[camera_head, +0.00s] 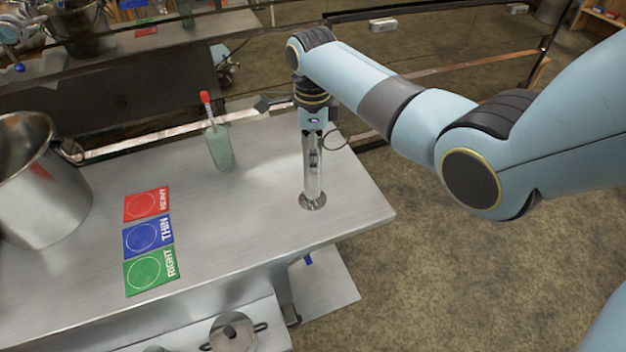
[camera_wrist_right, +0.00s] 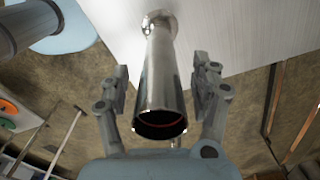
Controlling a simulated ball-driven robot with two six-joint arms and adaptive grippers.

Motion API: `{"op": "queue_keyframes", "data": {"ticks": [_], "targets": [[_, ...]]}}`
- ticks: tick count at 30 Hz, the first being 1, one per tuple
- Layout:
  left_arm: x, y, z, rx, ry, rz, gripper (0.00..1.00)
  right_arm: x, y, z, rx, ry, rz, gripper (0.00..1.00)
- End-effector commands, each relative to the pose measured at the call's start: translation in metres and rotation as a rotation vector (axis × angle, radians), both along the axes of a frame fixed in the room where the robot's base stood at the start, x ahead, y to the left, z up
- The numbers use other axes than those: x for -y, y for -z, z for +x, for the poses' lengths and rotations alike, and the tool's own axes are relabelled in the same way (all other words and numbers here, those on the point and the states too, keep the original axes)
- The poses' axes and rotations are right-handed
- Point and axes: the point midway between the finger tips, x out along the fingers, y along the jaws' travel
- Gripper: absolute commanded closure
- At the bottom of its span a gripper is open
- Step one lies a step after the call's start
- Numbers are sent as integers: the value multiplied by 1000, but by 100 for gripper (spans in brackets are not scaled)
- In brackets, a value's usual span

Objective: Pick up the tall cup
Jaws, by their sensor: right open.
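The tall cup (camera_head: 312,185) is a slim, shiny metal cylinder on a round foot. It stands upright near the right end of the metal table. My right gripper (camera_head: 312,140) is over its upper part and hides its top in the head view. In the right wrist view, the cup (camera_wrist_right: 162,85) runs between the two spread fingers of the right gripper (camera_wrist_right: 160,72), its dark open mouth toward the camera. A gap shows on each side, so the fingers look apart from the cup. My left gripper is not in view.
A greenish bottle (camera_head: 219,148) with a red-topped piece stands left of the cup. Red (camera_head: 147,204), blue (camera_head: 148,236) and green (camera_head: 151,271) cards lie further left, beside a large metal pot (camera_head: 40,190). A lidded pot (camera_head: 233,335) sits below the front edge. The table around the cup is clear.

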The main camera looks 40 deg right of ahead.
Motion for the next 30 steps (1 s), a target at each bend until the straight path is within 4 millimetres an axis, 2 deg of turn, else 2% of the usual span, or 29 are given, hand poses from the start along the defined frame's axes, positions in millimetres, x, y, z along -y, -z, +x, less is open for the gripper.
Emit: {"op": "queue_keyframes", "data": {"ticks": [4,19,30], "targets": [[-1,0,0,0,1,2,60,0,-1,0,0,0,0,36],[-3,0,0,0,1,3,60,0,-1,0,0,-1,0,100],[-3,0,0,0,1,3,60,0,-2,0,1,-1,-1,100]]}}
